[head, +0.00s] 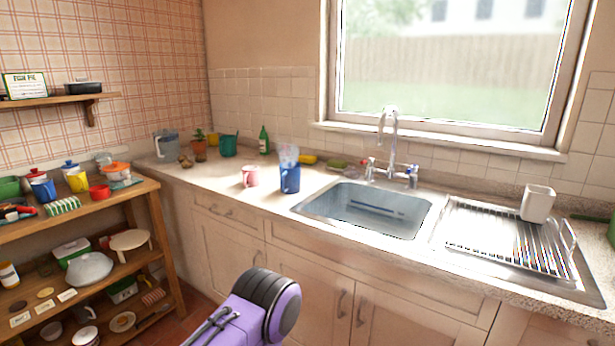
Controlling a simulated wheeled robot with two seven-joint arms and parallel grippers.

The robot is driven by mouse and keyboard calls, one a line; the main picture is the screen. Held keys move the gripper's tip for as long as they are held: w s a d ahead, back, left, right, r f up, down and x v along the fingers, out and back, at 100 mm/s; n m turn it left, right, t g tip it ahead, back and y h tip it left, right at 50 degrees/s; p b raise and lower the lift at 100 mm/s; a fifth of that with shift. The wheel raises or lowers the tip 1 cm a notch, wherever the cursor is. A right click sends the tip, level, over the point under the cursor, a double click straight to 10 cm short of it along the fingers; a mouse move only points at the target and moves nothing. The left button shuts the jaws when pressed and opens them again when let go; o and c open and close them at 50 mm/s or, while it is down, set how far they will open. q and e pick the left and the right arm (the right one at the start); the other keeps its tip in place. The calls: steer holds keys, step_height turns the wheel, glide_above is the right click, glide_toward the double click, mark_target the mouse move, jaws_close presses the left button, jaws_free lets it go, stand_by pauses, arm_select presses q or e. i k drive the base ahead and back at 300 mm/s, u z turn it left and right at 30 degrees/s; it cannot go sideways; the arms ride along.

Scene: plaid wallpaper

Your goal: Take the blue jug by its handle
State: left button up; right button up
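A blue jug-like container (290,178) stands upright on the counter, just left of the sink, with something pale and translucent sticking up from its top. I cannot make out a handle on it. A grey-blue jug-shaped vessel (166,146) stands at the back left end of the counter. I cannot tell for certain which of the two is the blue jug. Neither of my grippers is in view; only a purple and black link of my arm shows at the bottom centre, in front of the cupboards and well short of the counter items.
A pink mug (250,176) stands close left of the blue container. The steel sink (330,216) with its tap (389,140) lies to the right, then a drying rack (500,240) and white cup (537,203). A crowded wooden shelf unit (150,185) stands at left.

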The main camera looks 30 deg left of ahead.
mark_target(290, 179)
steer(key=u, duration=0.4)
steer(key=i, duration=0.65)
steer(key=u, duration=0.65)
